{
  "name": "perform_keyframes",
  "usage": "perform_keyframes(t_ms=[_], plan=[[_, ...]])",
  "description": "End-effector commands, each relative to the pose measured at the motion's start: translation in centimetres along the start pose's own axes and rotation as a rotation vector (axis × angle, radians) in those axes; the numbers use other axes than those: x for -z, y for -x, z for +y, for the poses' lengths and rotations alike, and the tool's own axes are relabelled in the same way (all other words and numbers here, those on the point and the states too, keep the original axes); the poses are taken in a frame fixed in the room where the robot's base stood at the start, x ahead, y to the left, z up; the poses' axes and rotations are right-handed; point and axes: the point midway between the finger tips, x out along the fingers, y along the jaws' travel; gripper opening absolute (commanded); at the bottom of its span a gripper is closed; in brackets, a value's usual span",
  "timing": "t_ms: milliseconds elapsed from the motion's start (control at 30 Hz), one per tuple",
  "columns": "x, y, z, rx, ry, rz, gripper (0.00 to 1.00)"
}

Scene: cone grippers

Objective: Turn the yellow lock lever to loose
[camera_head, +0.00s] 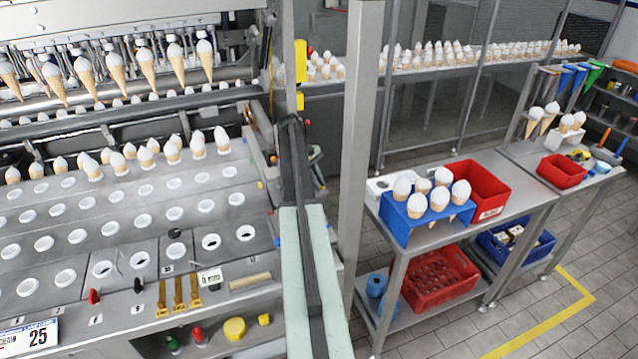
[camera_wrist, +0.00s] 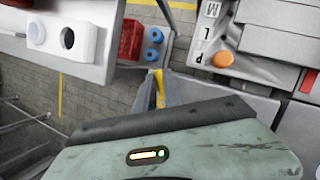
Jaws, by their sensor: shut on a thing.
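In the wrist view a yellow piece (camera_wrist: 160,86), which looks like the yellow lock lever, stands upright between the grey fingers of my gripper (camera_wrist: 152,88). The fingers are shut on it, and they hide part of it. I cannot read from this view which way the lever is turned. In the head view my pale green arm crosses the front right of the machine, and I cannot make out my fingertips there. The lever does not show clearly in the head view.
The cone machine (camera_head: 110,225) fills the left. Its front panel has yellow handles (camera_head: 178,293), a yellow knob (camera_head: 234,328) and red knobs. A post (camera_head: 360,150) stands close right of my arm. A steel table (camera_head: 515,180) carries a blue cone rack (camera_head: 425,222). Floor is free at lower right.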

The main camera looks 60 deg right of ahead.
Motion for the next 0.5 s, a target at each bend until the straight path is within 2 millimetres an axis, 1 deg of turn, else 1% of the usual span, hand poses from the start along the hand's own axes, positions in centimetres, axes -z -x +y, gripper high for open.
perform_keyframes(t_ms=[33,233,500], plan=[[0.24,0.08,-0.05,0.010,-0.019,-0.001,0.00],[0.22,0.12,-0.28,0.038,-0.089,-0.016,0.00],[0.22,0.13,-0.41,0.052,-0.123,-0.022,0.00]])
